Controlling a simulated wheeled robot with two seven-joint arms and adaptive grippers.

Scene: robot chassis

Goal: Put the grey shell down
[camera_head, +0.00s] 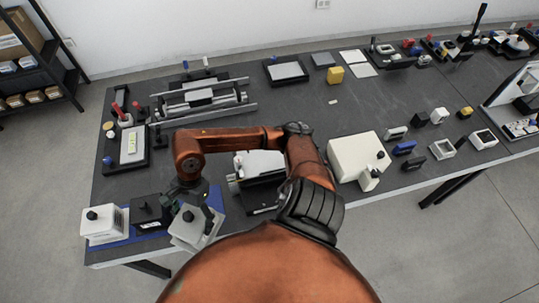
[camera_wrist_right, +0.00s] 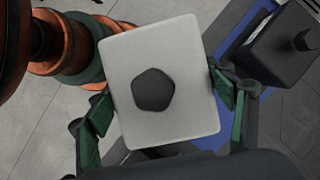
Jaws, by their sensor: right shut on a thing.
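The grey shell (camera_head: 190,238) is a pale box with a dark knob on top. It is at the front left of the table in the head view. My right gripper (camera_head: 197,213) is shut on it. In the right wrist view the shell (camera_wrist_right: 180,55) sits between the green fingers of the right gripper (camera_wrist_right: 165,107), turned slightly, with its dark five-sided knob facing the camera. The shell overlaps the right end of a blue mat (camera_head: 138,237) in the head view. Its underside is hidden, so I cannot tell if it touches anything. My left gripper is not in view.
A black block with a knob (camera_head: 150,212) and a white block with a knob (camera_head: 104,224) stand left of the shell. The black block (camera_wrist_right: 285,48) is close by in the wrist view. A machine with a white top (camera_head: 258,164) stands right. The table's front edge is near.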

